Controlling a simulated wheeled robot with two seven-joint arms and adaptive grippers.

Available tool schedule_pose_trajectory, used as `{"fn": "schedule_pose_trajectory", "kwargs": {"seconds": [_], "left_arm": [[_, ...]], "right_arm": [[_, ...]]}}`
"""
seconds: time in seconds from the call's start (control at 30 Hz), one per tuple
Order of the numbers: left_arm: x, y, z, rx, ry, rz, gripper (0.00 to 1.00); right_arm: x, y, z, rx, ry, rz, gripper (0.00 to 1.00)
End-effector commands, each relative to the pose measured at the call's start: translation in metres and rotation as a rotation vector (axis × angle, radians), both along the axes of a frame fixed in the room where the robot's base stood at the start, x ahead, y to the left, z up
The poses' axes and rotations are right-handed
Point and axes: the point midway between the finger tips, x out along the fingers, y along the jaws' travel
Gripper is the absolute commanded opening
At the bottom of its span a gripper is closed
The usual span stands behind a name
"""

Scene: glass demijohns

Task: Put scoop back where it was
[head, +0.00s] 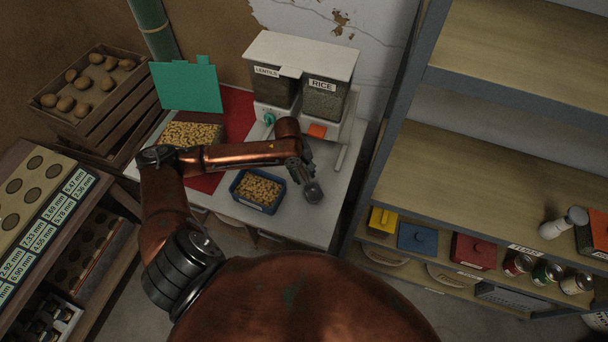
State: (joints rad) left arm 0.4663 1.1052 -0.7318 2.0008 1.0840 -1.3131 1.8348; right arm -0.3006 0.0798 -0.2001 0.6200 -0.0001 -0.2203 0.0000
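My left gripper (300,174) hangs over the right part of the white table, just right of a blue bin (257,191) of tan pieces. A small dark grey cup-shaped thing, which looks like the scoop (313,193), is at its fingertips. The gripper appears shut on it; the exact grip is small and dark in the head view. I cannot tell whether the scoop touches the table. My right gripper is not in view.
A dispenser labelled lentils and rice (302,75) stands behind the gripper. A red mat (238,112), a box of tan pieces (192,134) and a green board (186,85) are left. Shelves (480,180) flank the table's right. Bare tabletop (296,225) shows in front.

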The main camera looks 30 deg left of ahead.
Motion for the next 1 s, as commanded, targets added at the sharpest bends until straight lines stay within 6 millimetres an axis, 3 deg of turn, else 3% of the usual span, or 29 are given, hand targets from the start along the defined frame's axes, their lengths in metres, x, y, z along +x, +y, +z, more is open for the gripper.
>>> {"fn": "schedule_pose_trajectory", "kwargs": {"seconds": [0.17, 0.6, 0.8, 1.0], "left_arm": [[-0.001, 0.003, 0.019, 0.002, -0.003, 0.000, 0.33], [-0.012, 0.014, 0.103, 0.002, -0.003, 0.000, 0.33], [-0.015, 0.016, 0.118, 0.000, -0.001, 0.000, 0.33], [-0.015, 0.016, 0.119, 0.000, 0.000, 0.000, 0.33]], "right_arm": [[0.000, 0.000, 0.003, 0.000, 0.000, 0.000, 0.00], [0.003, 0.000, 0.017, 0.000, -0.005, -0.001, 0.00], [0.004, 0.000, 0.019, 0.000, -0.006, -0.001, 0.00], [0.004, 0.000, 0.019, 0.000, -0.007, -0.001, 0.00]]}}
